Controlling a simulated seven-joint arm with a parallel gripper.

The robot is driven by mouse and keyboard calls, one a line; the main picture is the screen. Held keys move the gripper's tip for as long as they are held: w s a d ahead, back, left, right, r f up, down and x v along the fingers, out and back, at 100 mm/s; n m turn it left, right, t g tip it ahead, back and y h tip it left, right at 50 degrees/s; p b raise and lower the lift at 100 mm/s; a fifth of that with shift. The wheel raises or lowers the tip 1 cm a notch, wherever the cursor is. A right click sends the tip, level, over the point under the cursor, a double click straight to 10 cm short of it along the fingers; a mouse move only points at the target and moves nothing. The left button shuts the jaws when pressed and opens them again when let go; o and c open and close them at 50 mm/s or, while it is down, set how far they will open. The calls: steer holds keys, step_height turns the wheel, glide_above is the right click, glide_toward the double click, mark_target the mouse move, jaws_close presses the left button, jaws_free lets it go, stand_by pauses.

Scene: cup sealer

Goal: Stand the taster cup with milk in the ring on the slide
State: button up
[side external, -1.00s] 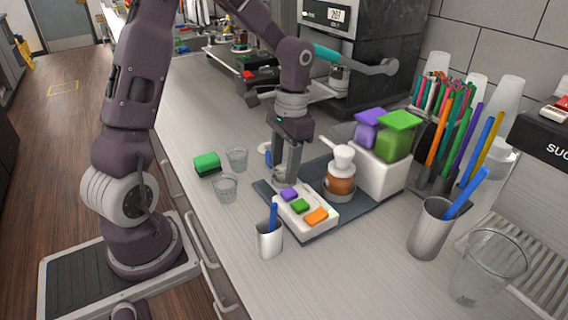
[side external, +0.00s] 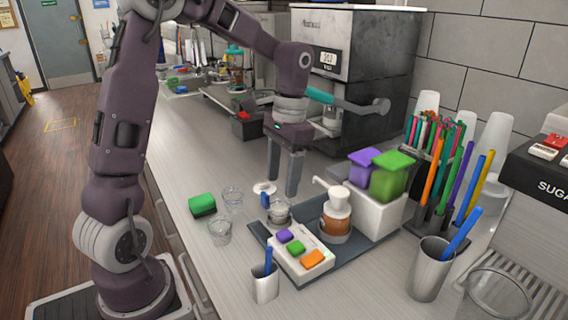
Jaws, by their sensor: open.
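A small clear cup (side external: 279,213) stands upright at the left corner of the dark tray (side external: 323,257). A greyish band shows around its lower part; I cannot tell whether this is the ring on the slide, nor whether the cup holds milk. My gripper (side external: 284,192) is open, fingers pointing down, empty, just above and behind this cup, apparently clear of it. Two more small clear cups, one farther back (side external: 232,199) and one nearer (side external: 219,232), stand on the counter to the left. Their contents are too faint to tell.
A blue piece (side external: 265,201) is beside the cup. A green sponge (side external: 202,204) lies left. Metal holders stand in front.

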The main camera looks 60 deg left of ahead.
steer(key=s+d+r+t+y, duration=0.1)
steer(key=s+d+r+t, duration=0.2)
steer(key=s+d+r, duration=0.35)
steer(key=s+d+t+h, duration=0.1)
steer(key=s+d+t, duration=0.2)
steer(key=s, duration=0.8)
steer(key=shift+r+t, duration=0.3)
steer(key=shift+t, duration=0.2)
